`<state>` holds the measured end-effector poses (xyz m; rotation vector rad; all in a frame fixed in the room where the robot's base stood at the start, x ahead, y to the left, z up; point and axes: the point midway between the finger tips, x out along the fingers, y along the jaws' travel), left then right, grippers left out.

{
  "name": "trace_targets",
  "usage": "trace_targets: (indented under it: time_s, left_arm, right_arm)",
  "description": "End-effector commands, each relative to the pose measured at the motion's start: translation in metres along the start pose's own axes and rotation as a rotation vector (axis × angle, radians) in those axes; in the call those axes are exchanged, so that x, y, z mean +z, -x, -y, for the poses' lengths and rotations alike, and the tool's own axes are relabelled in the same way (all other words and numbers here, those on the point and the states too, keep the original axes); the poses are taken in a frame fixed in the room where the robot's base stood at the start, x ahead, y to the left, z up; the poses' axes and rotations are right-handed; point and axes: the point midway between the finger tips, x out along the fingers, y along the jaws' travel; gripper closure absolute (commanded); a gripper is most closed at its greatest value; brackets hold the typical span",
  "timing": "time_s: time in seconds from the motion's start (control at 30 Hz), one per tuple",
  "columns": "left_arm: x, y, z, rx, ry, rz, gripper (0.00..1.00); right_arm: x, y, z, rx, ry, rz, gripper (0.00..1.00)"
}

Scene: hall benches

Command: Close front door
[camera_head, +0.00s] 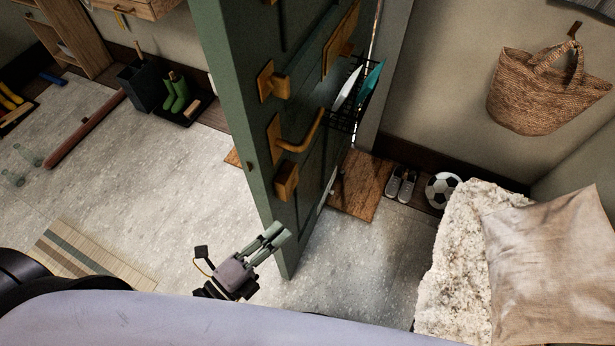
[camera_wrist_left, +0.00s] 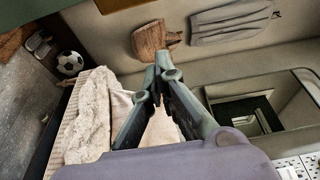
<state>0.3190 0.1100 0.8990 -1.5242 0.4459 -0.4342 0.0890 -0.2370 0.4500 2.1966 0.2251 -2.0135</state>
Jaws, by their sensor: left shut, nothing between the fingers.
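The front door (camera_head: 241,110) is dark green and stands open, its edge turned toward me in the head view. It carries a brass lever handle (camera_head: 302,136), brass lock fittings and a wire letter basket (camera_head: 348,95) with letters in it. My left gripper (camera_head: 274,234) is shut and empty, in front of the door's lower free edge in the picture; I cannot tell if it touches. My right gripper is not in view.
A bench with a fleece (camera_head: 452,245) and a cushion (camera_head: 555,265) stands at the right. A football (camera_head: 442,190), shoes (camera_head: 401,184) and a doormat (camera_head: 361,186) lie by the wall. Green boots (camera_head: 176,92) and a striped rug (camera_head: 88,258) are at the left.

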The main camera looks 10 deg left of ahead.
Motion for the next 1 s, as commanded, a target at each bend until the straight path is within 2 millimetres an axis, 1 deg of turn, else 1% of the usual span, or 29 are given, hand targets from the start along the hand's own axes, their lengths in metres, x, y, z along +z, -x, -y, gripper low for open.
trace_targets:
  time_s: [0.07, 0.17, 0.27, 0.5, 0.6, 0.7, 0.8, 0.9, 1.0]
  left_arm:
    - [-0.001, -0.002, 0.001, -0.001, -0.002, -0.004, 1.00]
    - [-0.001, -0.013, 0.002, -0.003, -0.003, -0.003, 1.00]
    - [0.000, -0.030, 0.004, -0.004, -0.002, -0.003, 1.00]
    - [0.000, -0.083, 0.005, -0.004, -0.001, -0.002, 1.00]
    - [0.000, -0.103, 0.004, -0.003, -0.001, -0.002, 1.00]
    - [0.017, -0.094, 0.003, 0.003, -0.004, -0.001, 1.00]
    - [0.027, -0.090, 0.002, 0.002, -0.002, -0.002, 1.00]
    - [0.034, -0.088, 0.001, 0.001, -0.001, -0.002, 1.00]
    - [0.037, -0.086, 0.001, 0.000, 0.000, -0.002, 1.00]
  right_arm:
    - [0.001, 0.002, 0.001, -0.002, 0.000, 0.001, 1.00]
    - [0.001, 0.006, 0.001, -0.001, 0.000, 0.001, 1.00]
    - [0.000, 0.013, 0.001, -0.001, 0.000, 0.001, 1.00]
    - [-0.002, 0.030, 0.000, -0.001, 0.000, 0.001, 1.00]
    - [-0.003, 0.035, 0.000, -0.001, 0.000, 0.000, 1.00]
    - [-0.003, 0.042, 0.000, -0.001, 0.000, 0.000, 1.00]
    - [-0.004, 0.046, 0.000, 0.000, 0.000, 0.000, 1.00]
    - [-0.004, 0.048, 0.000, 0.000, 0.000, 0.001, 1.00]
    - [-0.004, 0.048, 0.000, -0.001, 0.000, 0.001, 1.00]
